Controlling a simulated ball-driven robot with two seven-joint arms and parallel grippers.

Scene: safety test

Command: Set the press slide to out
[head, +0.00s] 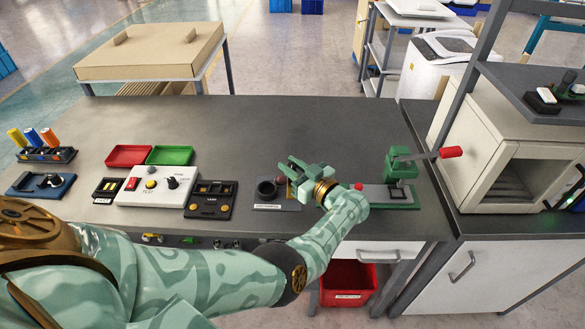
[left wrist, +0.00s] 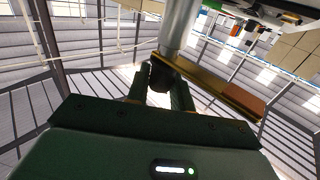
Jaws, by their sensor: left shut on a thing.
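The green press (head: 401,165) stands at the right end of the dark bench, with a lever ending in a red grip (head: 451,152). Its low green base carries a pale strip (head: 374,194), and a red knob (head: 358,187) shows at the left end, close to my left forearm. I cannot tell the slide's position. My left gripper (head: 300,170) is above the bench left of the press base. In the left wrist view its fingers (left wrist: 159,88) are shut on a dark thing (left wrist: 161,74) by a grey cylinder (left wrist: 180,28). I cannot tell what the dark thing is. My right gripper is not in view.
A small station with a black round part (head: 266,188) lies just left of my left gripper. Further left are a white test box (head: 150,197), a red tray (head: 129,155) and a green tray (head: 170,155). The bench behind is clear. A cream cabinet (head: 487,135) stands right.

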